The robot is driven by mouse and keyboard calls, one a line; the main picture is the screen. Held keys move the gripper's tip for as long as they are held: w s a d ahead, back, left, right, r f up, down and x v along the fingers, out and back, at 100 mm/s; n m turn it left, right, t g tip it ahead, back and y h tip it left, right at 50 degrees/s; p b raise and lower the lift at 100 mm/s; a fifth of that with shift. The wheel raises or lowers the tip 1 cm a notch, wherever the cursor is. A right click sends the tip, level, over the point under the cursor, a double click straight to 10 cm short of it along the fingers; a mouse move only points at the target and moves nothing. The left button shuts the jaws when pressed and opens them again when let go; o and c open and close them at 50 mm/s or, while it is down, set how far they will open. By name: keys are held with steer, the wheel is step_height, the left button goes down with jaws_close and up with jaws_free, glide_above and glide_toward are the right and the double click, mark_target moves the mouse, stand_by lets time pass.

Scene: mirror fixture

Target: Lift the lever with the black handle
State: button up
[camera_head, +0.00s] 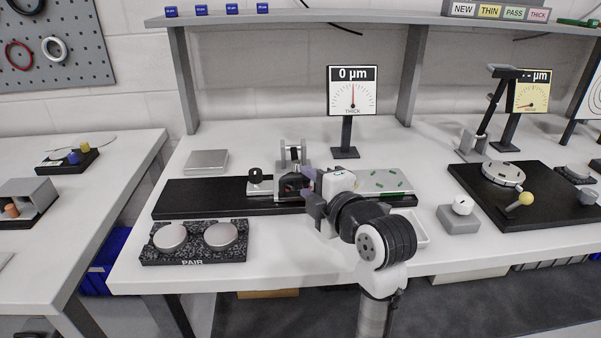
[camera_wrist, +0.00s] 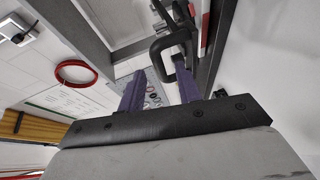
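My gripper (camera_head: 308,183) is at the right side of a grey metal fixture (camera_head: 282,178) on the black base plate in the head view. In the wrist view, my two purple fingers (camera_wrist: 158,76) stand apart with a gap between them. A black, hook-shaped handle (camera_wrist: 165,40) shows at the fingertips, overlapping the right finger; I cannot tell whether they touch. In the head view the handle is small and dark, partly hidden by my gripper. An upright grey forked part (camera_head: 293,152) rises from the fixture.
A gauge (camera_head: 352,92) reading 0 µm stands behind. The PAIR block (camera_head: 194,241) lies in front at left. A stand with a black-topped arm (camera_head: 492,105) and a white-knobbed block (camera_head: 459,219) are at right.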

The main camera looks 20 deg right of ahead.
mark_target(303, 179)
steer(key=shift+p+x, duration=0.35)
steer(key=shift+x, duration=1.75)
steer(key=shift+c, duration=0.4)
jaws_close()
